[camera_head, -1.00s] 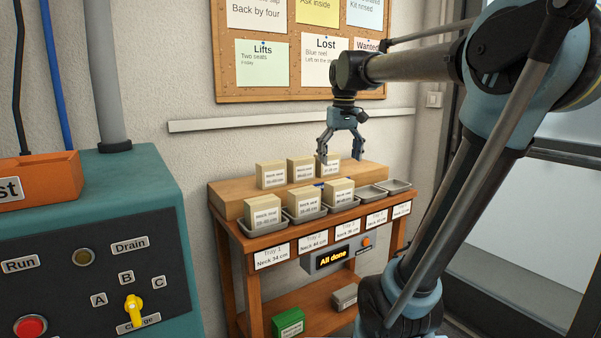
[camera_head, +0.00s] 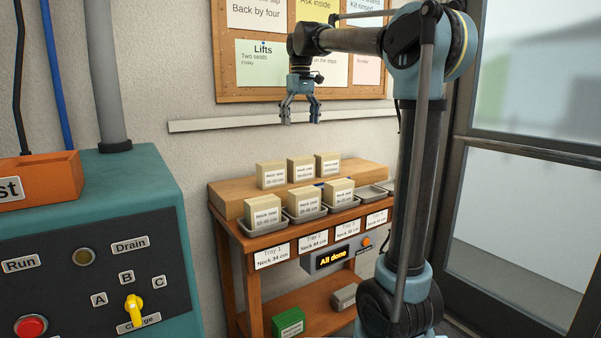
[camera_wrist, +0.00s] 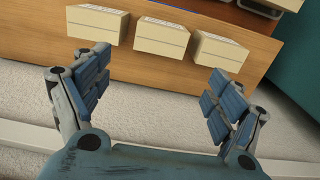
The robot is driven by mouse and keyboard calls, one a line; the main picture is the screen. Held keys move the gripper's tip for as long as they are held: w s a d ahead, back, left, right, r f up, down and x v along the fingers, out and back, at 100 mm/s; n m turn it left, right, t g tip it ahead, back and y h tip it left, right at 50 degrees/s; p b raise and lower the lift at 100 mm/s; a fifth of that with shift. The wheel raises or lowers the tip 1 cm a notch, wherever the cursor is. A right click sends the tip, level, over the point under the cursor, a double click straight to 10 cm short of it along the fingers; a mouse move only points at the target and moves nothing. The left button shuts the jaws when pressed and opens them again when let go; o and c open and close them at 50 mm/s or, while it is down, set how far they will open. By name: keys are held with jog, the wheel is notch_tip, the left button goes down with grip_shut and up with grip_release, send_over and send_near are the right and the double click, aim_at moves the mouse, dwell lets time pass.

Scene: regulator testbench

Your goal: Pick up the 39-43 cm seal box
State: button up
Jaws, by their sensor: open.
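Several cream seal boxes stand on a wooden bench. Three are on the raised back shelf: a left box (camera_head: 271,175), a middle box (camera_head: 301,169) and a right box (camera_head: 328,163). Three more sit in front trays: a left one (camera_head: 264,212), a middle one (camera_head: 303,200) and a right one (camera_head: 338,192). The size labels are too small to read surely, so I cannot tell which is 39-43 cm. My gripper (camera_head: 301,120) is open and empty, well above the back row. The wrist view shows the back boxes ahead of the spread fingers (camera_wrist: 157,80).
A display (camera_head: 332,257) reads "All done". A green box (camera_head: 288,322) and a grey box (camera_head: 343,297) are on the lower shelf. A teal machine (camera_head: 165,200) stands left; a wall rail (camera_head: 230,124) runs behind my gripper.

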aim_at(301, 158)
notch_tip(301, 158, down, 9)
jog(key=shift+f, duration=0.1)
jog(key=shift+s+d+f, duration=0.1)
jog(key=shift+f, duration=1.25)
jog(key=shift+s+f, duration=0.1)
jog(key=shift+f, duration=1.25)
jog(key=c, duration=0.9)
